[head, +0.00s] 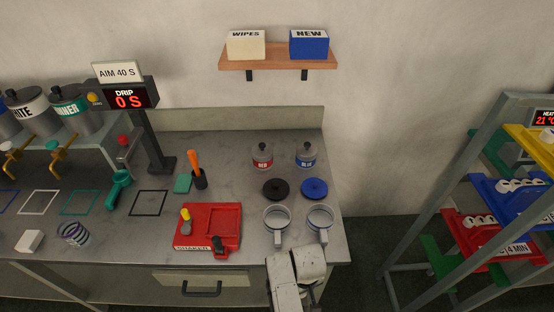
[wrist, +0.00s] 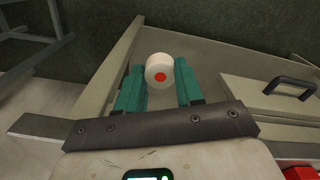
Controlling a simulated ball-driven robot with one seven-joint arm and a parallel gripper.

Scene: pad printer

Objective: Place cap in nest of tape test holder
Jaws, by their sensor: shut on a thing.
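My gripper (wrist: 158,78) has two teal fingers shut on a white round cap (wrist: 157,62) with a red dot on its face, seen in the wrist view. The cap sits between the fingertips, in front of the bench's side and above the floor. In the head view my arm reaches up at the bench's front right, and the cap and fingers cannot be made out there.
A drawer (head: 175,281) is below the bench front. A rack with coloured trays (head: 508,251) holding several white caps stands right.

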